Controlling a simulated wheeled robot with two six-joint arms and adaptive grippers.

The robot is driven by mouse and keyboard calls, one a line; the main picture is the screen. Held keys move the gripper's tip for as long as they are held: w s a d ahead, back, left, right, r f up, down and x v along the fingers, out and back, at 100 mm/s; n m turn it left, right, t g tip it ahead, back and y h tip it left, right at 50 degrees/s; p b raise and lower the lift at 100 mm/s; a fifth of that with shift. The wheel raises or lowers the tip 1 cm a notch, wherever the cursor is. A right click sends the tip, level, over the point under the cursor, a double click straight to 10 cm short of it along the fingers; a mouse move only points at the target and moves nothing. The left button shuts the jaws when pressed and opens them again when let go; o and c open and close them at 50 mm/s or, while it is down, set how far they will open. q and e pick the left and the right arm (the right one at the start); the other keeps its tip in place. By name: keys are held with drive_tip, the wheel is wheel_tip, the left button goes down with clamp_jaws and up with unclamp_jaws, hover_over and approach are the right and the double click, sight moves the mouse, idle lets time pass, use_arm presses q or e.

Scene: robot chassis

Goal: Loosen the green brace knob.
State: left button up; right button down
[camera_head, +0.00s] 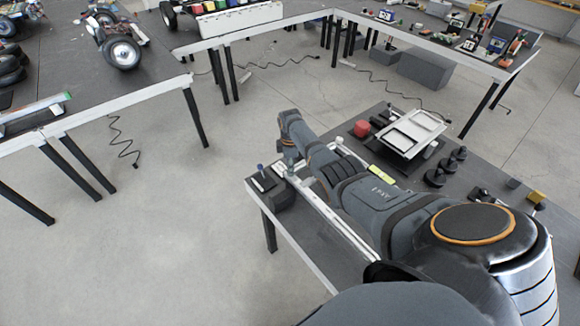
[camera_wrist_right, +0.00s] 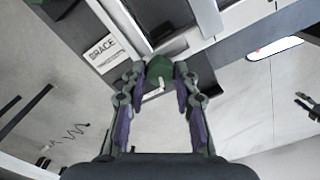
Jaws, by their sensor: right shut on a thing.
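The green brace knob (camera_wrist_right: 159,68) shows in the right wrist view, between the two fingertips of my right gripper (camera_wrist_right: 160,76). The fingers are closed against its sides. A small pale tab sticks out below the knob. A white label reading BRACE (camera_wrist_right: 103,50) lies to the left of the knob. In the head view my right arm reaches from the lower right to the table's left end, where the right gripper (camera_head: 289,158) is small and partly hidden. I cannot make out the green knob there.
The dark worktable (camera_head: 280,232) has a pale rail along its near edge. A blue-topped knob (camera_head: 260,168) stands on a black block at its left end. A white frame (camera_head: 412,131), a red cylinder (camera_head: 361,128) and black round parts (camera_head: 436,177) lie beyond my arm. Open floor lies left.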

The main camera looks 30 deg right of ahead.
drive_tip(key=shift+w+r, duration=0.1)
idle(0.4)
drive_tip(key=c, duration=1)
unclamp_jaws()
wheel_tip(320, 180, up, 12)
